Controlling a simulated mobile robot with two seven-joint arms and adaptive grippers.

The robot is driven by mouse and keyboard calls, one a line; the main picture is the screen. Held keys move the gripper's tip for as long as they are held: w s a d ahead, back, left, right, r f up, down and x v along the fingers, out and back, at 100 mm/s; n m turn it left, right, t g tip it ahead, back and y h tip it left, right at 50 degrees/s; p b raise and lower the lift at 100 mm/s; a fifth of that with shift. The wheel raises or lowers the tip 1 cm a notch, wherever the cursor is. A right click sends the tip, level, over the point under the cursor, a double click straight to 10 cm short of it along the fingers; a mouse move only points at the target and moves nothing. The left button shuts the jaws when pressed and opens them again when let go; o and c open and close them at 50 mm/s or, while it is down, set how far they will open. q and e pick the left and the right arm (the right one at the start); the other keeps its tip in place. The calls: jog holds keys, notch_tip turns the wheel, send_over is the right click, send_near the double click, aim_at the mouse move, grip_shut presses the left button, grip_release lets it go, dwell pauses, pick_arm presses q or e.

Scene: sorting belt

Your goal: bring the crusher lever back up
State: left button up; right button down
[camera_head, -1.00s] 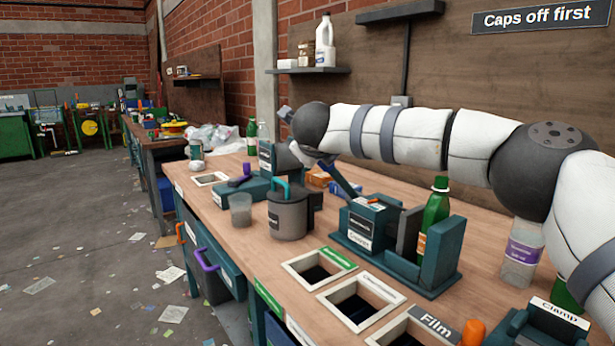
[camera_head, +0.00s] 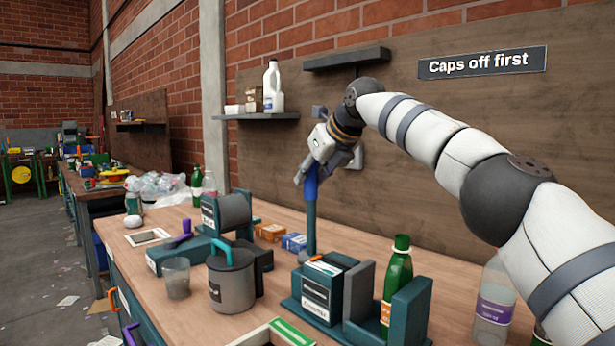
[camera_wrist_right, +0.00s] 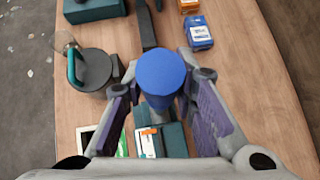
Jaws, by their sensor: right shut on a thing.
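The crusher (camera_head: 320,288) is a teal device on the bench. Its lever (camera_head: 311,222) now stands close to upright, with a blue handle (camera_head: 311,184) at its top. My right gripper (camera_head: 307,174) is shut on the blue handle from above. In the right wrist view the round blue handle top (camera_wrist_right: 161,72) sits between the two fingers of the right gripper (camera_wrist_right: 162,84). A green bottle (camera_head: 399,278) stands upright in the crusher, between its grey plate and teal end block. My left gripper is out of view.
A grey lidded pot (camera_head: 232,285) and a clear cup (camera_head: 177,280) stand left of the crusher. Small orange (camera_head: 270,232) and blue (camera_head: 293,242) boxes lie behind it. A clear bottle with a purple label (camera_head: 494,305) stands to the right, under my arm.

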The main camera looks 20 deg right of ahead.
jog(key=shift+d, duration=0.3)
jog(key=c, duration=1.3)
grip_release()
jog(key=shift+w+d+f, duration=0.1)
jog(key=shift+w, duration=0.05)
jog(key=shift+s+r, duration=0.25)
jog(key=shift+r, duration=0.05)
jog(key=v, duration=1.1)
jog(key=shift+r, duration=0.15)
jog(key=shift+d, duration=0.1)
